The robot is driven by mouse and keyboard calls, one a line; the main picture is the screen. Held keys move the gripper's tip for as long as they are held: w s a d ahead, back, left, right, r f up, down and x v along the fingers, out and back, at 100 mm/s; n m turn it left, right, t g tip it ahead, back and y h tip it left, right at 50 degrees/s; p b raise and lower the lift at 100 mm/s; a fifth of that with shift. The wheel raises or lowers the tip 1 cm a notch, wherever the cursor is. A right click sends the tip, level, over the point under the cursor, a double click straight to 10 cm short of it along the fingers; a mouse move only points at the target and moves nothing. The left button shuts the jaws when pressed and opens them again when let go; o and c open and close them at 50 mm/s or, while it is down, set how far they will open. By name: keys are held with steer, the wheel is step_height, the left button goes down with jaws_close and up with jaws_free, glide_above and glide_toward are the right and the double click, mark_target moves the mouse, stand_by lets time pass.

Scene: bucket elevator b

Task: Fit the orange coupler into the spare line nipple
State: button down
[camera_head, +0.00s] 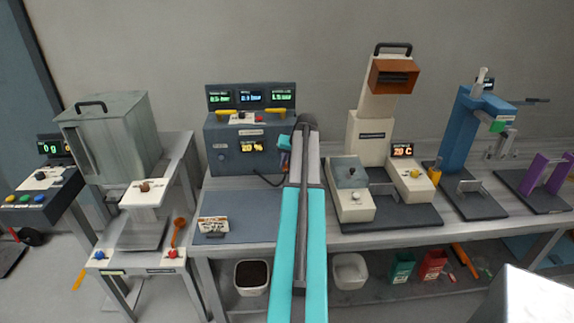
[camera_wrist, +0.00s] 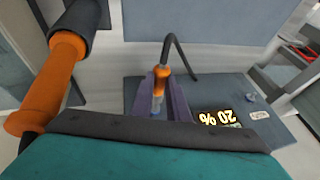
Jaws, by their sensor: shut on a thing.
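In the wrist view, my gripper (camera_wrist: 161,92) has its two purple fingers shut on the orange coupler (camera_wrist: 162,75). A black hose (camera_wrist: 181,50) bends away from the coupler's far end. A small pale blue piece (camera_wrist: 157,104) shows between the fingers, at the coupler's near end; I cannot tell whether it is the spare line nipple or whether it touches the coupler. The grey console (camera_head: 222,150) with a yellow "20 %" display lies behind the fingers in the wrist view (camera_wrist: 140,85). In the head view my own arm hides the gripper and coupler.
A thick orange bar (camera_wrist: 45,85) with a dark sleeve crosses the left of the wrist view, close by. In the head view, a beige heater unit (camera_head: 370,135) stands right of my arm and a small label box (camera_head: 212,224) lies on the bench at left.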

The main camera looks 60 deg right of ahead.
steer(key=shift+w+d, duration=0.9)
steer(key=shift+d, duration=0.3)
stand_by(0.6)
steer(key=c, duration=1.6)
jaws_free()
steer(key=shift+c, duration=0.2)
steer(key=shift+s+r, duration=0.1)
steer(key=shift+r, duration=0.05)
steer(key=b+v, duration=0.3)
steer(key=v, duration=1)
steer(key=shift+r+b, duration=0.25)
steer(key=shift+b, duration=0.05)
steer(key=shift+s, duration=0.1)
